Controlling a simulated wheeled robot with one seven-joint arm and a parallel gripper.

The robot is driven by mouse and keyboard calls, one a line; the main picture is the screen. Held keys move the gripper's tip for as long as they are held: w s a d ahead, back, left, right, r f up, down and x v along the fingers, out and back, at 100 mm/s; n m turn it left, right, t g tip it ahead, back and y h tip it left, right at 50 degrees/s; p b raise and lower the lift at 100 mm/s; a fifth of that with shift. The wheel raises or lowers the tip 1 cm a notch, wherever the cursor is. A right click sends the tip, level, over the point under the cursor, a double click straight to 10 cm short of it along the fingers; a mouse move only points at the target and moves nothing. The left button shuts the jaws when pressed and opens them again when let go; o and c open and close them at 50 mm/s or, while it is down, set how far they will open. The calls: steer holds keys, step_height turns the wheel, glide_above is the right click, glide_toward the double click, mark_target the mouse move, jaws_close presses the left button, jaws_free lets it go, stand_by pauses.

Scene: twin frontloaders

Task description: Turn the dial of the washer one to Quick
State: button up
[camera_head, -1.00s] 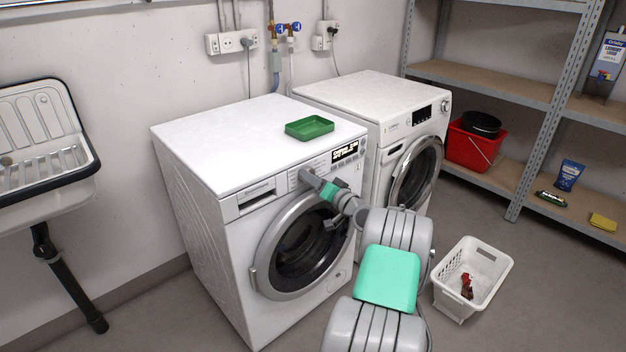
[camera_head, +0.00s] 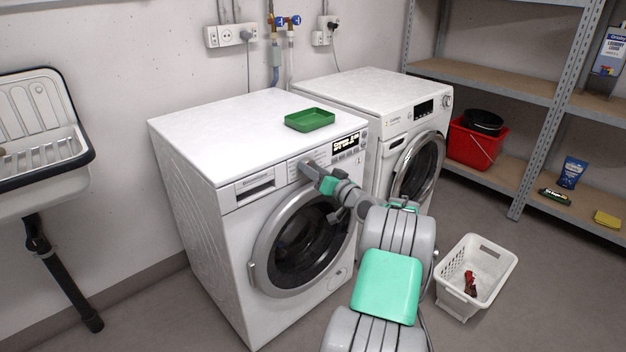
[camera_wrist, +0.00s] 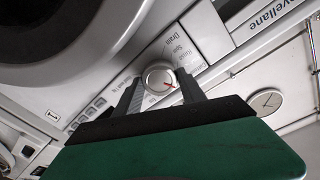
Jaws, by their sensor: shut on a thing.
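The white front-loader (camera_head: 200,150) on the left has a control panel with a lit display (camera_head: 346,143). My gripper (camera_head: 307,168) is at this panel, left of the display, and hides the dial in the head view. In the wrist view the round silver dial (camera_wrist: 158,76) sits between the two dark fingers of my gripper (camera_wrist: 160,88), which is shut on it.
A green tray (camera_head: 310,119) lies on top of this machine. A second white front-loader (camera_head: 405,115) stands close on the right. A white basket (camera_head: 478,280) with a dark red item stands on the floor at right. A sink (camera_head: 40,150) is at left.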

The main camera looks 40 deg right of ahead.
steer(key=n+b, duration=0.3)
steer(key=b, duration=0.2)
steer(key=shift+f, duration=0.1)
steer(key=shift+n, duration=0.3)
steer(key=o, duration=1.4)
steer(key=shift+c, duration=0.2)
steer(key=s+p, duration=0.1)
steer(key=s, duration=0.6)
steer(key=shift+s+a, duration=0.15)
steer(key=shift+s, duration=0.25)
